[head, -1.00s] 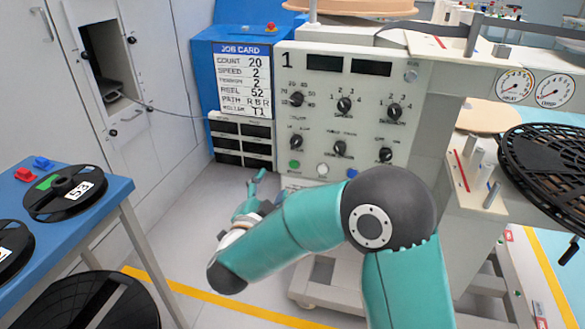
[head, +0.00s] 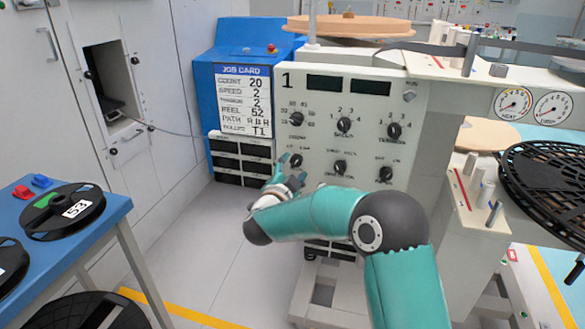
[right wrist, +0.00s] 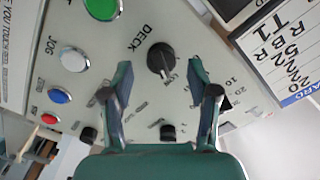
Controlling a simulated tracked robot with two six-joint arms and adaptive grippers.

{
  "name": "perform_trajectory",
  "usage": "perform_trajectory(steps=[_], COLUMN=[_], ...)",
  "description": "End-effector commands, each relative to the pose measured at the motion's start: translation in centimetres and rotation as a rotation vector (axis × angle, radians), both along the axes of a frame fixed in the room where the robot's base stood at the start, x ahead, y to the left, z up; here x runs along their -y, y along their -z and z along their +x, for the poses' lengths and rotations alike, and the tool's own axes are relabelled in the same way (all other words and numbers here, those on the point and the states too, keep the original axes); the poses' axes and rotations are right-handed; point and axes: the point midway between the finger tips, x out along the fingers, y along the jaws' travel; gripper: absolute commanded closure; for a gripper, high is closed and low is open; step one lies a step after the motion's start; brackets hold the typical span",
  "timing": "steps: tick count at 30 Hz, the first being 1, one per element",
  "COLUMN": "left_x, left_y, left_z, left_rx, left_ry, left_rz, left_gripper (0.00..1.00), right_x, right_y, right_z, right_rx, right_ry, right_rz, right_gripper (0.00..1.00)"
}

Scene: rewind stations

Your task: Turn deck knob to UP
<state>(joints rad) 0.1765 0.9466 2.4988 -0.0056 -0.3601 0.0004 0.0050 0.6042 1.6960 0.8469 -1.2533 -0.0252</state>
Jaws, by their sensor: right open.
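The deck knob (right wrist: 161,60) is black and round-based on the pale panel, with "DECK" printed beside it in the right wrist view. Its light pointer mark faces the printed word that looks like "LOW". In the head view the knob (head: 296,160) is the left one of the lower row. My right gripper (right wrist: 158,68) is open, its two fingers on either side of the knob in the picture; I cannot tell whether they touch it. In the head view my right gripper (head: 292,168) is at the panel's lower left. My left gripper is in neither view.
A green button (right wrist: 102,8) and a white button (right wrist: 74,59) lie close to the knob. Other knobs (head: 344,125) fill the panel. The job card (head: 243,100) stands left of it. A blue table (head: 110,212) with reels is at left; a black reel (head: 550,180) at right.

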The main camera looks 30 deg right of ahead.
Motion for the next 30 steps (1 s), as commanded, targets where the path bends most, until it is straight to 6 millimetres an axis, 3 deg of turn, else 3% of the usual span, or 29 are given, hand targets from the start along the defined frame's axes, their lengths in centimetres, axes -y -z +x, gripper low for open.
perform_trajectory(steps=[14, 24, 30], left_x=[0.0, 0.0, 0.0], left_y=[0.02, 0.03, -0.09], left_z=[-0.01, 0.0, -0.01], left_rx=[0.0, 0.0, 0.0], left_ry=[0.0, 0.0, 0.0], left_rz=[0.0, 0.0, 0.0], left_gripper=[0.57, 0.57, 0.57], right_x=[0.98, 0.94, 0.94], right_y=[0.01, 0.05, 0.06], right_z=[0.88, 0.87, 0.85], right_rx=[-0.001, -0.002, -0.009], right_ry=[-0.001, -0.001, 0.0], right_rz=[-0.001, 0.0, -0.004], right_gripper=[0.42, 0.99, 1.0])
